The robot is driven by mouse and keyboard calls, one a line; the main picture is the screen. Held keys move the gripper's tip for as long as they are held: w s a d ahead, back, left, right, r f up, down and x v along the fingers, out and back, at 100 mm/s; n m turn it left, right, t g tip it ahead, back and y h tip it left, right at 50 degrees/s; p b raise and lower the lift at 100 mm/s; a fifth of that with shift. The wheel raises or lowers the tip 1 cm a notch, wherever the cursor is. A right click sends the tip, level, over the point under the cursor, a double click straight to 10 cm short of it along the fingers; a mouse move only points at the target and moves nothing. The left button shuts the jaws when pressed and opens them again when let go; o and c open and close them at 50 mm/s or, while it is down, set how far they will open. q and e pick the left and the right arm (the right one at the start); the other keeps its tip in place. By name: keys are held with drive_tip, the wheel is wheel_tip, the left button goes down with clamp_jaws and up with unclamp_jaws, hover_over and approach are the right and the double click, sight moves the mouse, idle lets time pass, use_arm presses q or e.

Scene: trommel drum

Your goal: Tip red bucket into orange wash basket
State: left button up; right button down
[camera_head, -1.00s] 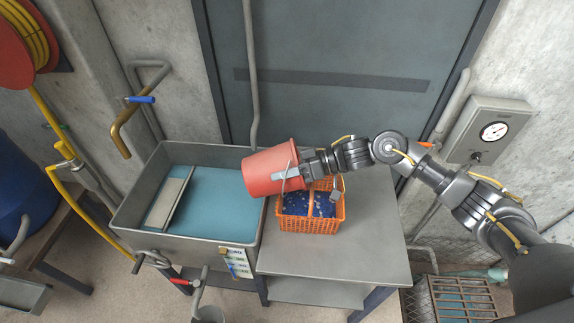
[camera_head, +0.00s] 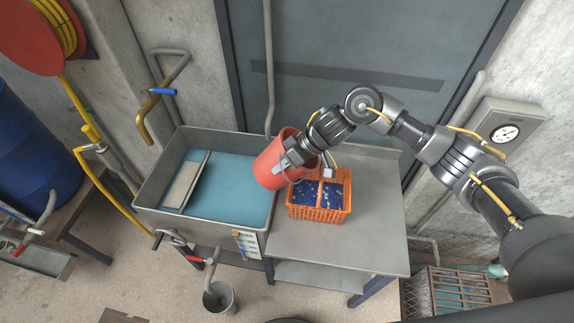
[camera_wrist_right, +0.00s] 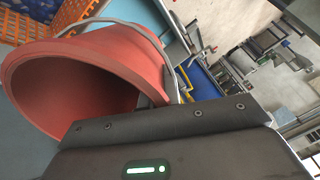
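The red bucket (camera_head: 270,167) is tilted above the seam between the sink and the grey table, left of the basket. Its wire handle hangs to the right. In the right wrist view the bucket (camera_wrist_right: 100,70) shows its open mouth, and the visible inside looks bare. My right gripper (camera_head: 287,162) is shut on the bucket's side near the rim. The orange wash basket (camera_head: 318,214) stands upright on the table, holding dark blue material with pale specks. Part of the basket (camera_wrist_right: 82,12) shows at the top of the right wrist view. My left gripper is not in view.
A sink (camera_head: 150,217) with bluish water and a divider adjoins the table (camera_head: 340,252) on the left. The table is clear right of the basket. A small grey bucket (camera_head: 219,298) stands on the floor. A pressure gauge box (camera_head: 505,125) is on the right wall.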

sight(283, 149)
drive_tip(key=shift+a+h, duration=0.3)
drive_tip(key=shift+r, duration=0.25)
drive_tip(key=shift+d+r+h, duration=0.1)
drive_tip(key=shift+r+h, duration=0.25)
drive_tip(key=shift+h, duration=0.45)
drive_tip(key=shift+d+r+h, duration=0.15)
drive_tip(key=shift+d+h, duration=0.05)
drive_tip(key=shift+h, duration=0.4)
drive_tip(key=shift+a+r+h, duration=0.1)
drive_tip(key=shift+h, duration=0.4)
drive_tip(key=shift+a, duration=0.2)
drive_tip(key=shift+h, duration=0.4)
drive_tip(key=shift+d+r, duration=0.1)
drive_tip(key=shift+r, duration=0.1)
drive_tip(key=r, duration=0.1)
drive_tip(key=r+h, duration=0.2)
drive_tip(key=shift+d+r, duration=0.25)
drive_tip(key=shift+r, duration=0.05)
drive_tip(key=shift+r+h, duration=0.3)
drive_tip(key=shift+r, duration=0.15)
drive_tip(key=shift+d, duration=0.25)
drive_tip(key=s+a+r, duration=0.2)
drive_tip(key=s+r, duration=0.1)
drive_tip(key=s, duration=0.5)
